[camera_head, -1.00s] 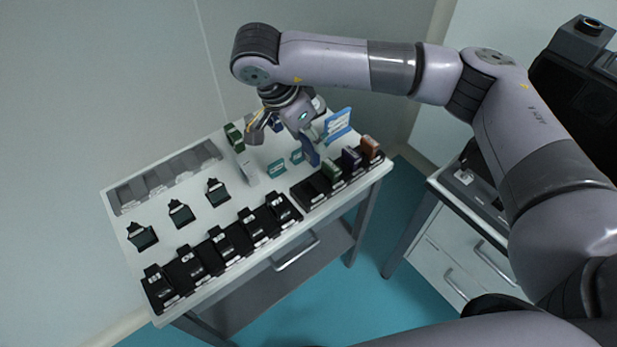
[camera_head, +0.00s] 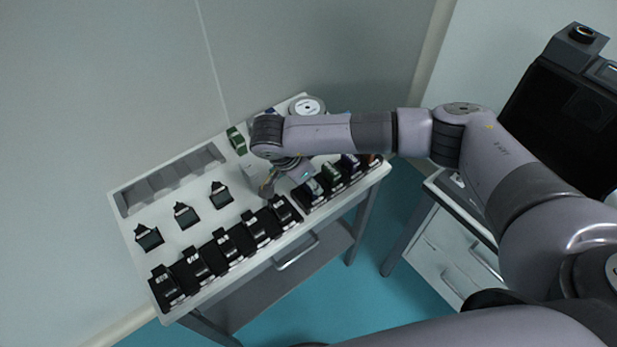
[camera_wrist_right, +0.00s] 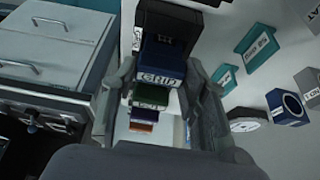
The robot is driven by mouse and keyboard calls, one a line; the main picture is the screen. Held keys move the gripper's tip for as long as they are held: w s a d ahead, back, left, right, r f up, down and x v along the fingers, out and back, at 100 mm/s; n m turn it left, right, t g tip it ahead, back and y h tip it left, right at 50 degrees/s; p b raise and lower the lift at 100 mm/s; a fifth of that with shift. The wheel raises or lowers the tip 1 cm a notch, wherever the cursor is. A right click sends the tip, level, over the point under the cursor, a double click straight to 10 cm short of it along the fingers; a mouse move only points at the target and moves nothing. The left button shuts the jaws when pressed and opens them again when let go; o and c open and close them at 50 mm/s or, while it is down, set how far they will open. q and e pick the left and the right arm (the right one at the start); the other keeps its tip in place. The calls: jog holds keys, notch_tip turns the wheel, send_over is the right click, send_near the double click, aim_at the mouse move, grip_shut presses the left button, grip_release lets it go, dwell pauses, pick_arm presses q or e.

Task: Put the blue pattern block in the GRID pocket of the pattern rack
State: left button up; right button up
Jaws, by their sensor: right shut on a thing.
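The blue pattern block (camera_wrist_right: 167,58), with a white label reading GRID, is between the fingers of my right gripper (camera_wrist_right: 160,92) in the right wrist view. The gripper is shut on it. In the head view my right gripper (camera_head: 314,187) is low over the left end of the pattern rack (camera_head: 308,207), and the blue block is hidden there. In the wrist view green (camera_wrist_right: 152,98), purple (camera_wrist_right: 144,114) and orange (camera_wrist_right: 142,127) blocks line up with it in the rack. I cannot tell how deep the blue block sits. My left gripper is out of view.
A row of black labelled holders (camera_head: 228,242) runs along the table front, left of the rack. A grey divided tray (camera_head: 170,177) lies at the back left. Teal labelled pieces (camera_wrist_right: 257,45) and a blue ring-faced piece (camera_wrist_right: 288,107) stand nearby.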

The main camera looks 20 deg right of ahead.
jog(key=shift+f, duration=0.15)
jog(key=o, duration=1.2)
jog(key=shift+r, duration=0.25)
jog(key=shift+a+r, duration=0.2)
jog(key=shift+r, duration=0.15)
jog(key=b+v, duration=0.3)
jog(key=v, duration=0.8)
